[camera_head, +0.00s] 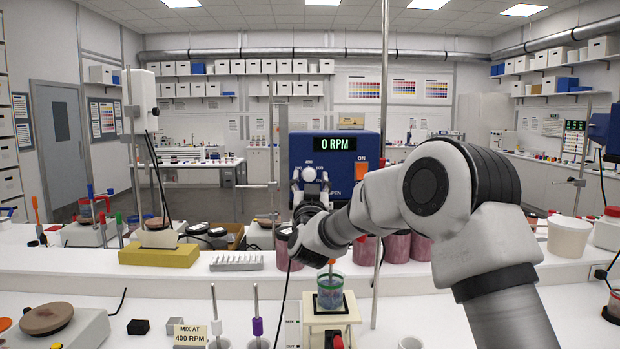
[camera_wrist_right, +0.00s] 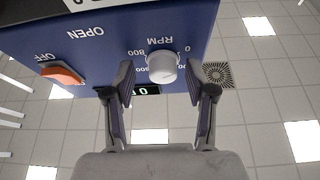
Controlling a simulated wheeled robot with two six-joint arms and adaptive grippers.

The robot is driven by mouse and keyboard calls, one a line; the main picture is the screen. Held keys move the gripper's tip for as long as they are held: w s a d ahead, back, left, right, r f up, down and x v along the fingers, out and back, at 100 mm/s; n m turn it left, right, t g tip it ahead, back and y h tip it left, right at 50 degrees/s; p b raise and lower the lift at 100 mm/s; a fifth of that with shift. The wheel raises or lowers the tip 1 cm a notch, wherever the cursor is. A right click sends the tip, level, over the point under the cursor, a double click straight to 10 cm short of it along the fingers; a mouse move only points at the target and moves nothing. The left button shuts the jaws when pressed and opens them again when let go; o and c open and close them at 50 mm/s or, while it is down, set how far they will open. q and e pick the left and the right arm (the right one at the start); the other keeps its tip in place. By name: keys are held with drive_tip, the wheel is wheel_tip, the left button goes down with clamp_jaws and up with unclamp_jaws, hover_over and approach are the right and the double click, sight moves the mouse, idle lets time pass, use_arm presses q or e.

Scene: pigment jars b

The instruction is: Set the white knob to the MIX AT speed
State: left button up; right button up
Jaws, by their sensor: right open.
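The white knob (camera_head: 309,174) is on the front of a blue stirrer unit (camera_head: 345,150), and it also shows in the right wrist view (camera_wrist_right: 162,67). RPM numbers are printed around it, partly covered by the knob and fingers. The green display (camera_head: 335,144) reads 0 RPM. The sign (camera_head: 190,333) at front left reads MIX AT 400 RPM. My right gripper (camera_wrist_right: 158,75) is open, one finger on each side of the knob, with visible gaps. In the head view my right gripper (camera_head: 311,188) is in front of the unit. My left gripper is out of view.
An orange switch (camera_head: 362,169) is on the unit, right of the knob in the head view. A glass beaker (camera_head: 330,291) stands on a pale stand below my right forearm. A metal rod (camera_head: 380,220) rises beside the unit. Several dark red jars (camera_head: 396,247) stand behind my arm.

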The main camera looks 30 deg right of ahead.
drive_tip(key=shift+a, duration=0.2)
drive_tip(key=shift+c, duration=0.4)
drive_tip(key=shift+a, duration=0.1)
drive_tip(key=c, duration=0.5)
drive_tip(key=shift+s+r, duration=0.1)
clamp_jaws()
drive_tip(key=shift+m, duration=0.3)
